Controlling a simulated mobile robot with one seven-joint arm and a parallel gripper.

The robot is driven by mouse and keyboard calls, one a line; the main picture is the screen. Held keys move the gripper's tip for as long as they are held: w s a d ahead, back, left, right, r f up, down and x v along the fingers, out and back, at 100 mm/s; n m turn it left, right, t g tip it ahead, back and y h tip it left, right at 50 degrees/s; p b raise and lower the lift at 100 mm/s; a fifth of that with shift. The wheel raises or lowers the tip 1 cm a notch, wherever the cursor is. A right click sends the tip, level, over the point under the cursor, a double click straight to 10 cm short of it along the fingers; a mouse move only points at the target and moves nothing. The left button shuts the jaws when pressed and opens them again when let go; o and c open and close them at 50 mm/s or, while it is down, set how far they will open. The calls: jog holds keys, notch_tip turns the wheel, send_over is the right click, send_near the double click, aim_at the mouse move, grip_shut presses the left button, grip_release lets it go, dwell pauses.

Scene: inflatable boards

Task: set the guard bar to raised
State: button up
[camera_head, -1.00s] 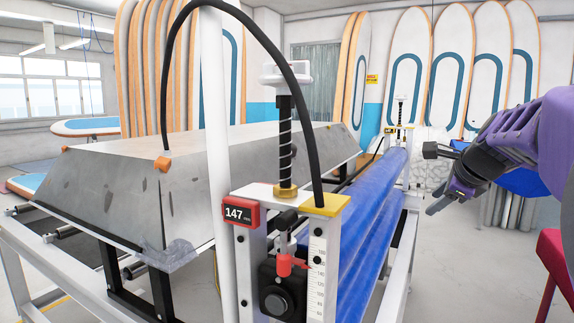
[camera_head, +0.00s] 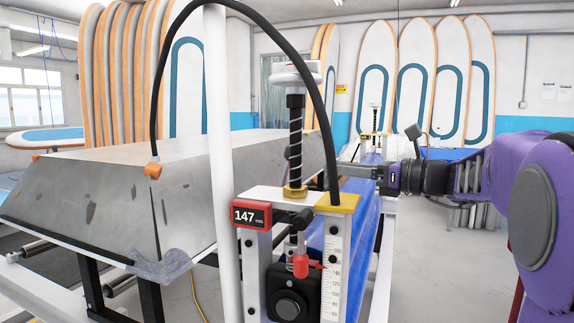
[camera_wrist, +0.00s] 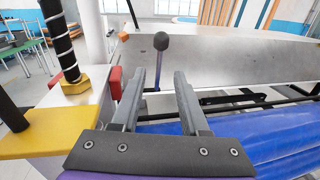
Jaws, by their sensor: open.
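My gripper (camera_head: 345,170) is right of and behind the screw post in the head view, pointing left. The wrist view shows its two grey fingers (camera_wrist: 166,78) apart, with nothing clearly held between them. A dark ball knob on a thin upright stalk (camera_wrist: 161,42) shows beyond the fingertips, in front of the metal slab. A black bar (camera_wrist: 232,105) runs beside the blue roller on the right; I cannot tell whether it or the knobbed stalk belongs to the guard bar. The bar is mostly hidden by the post in the head view.
The screw post has a yellow-topped plate (camera_head: 338,203), a red display (camera_head: 252,216) reading 147 and a black curved hose (camera_head: 240,20). A large metal slab (camera_head: 100,200) lies left. Blue rollers (camera_wrist: 250,150) run under my gripper. Open floor is at right.

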aim_at(288, 160)
jog(key=x, duration=1.3)
grip_shut()
jog(key=shift+r, duration=0.1)
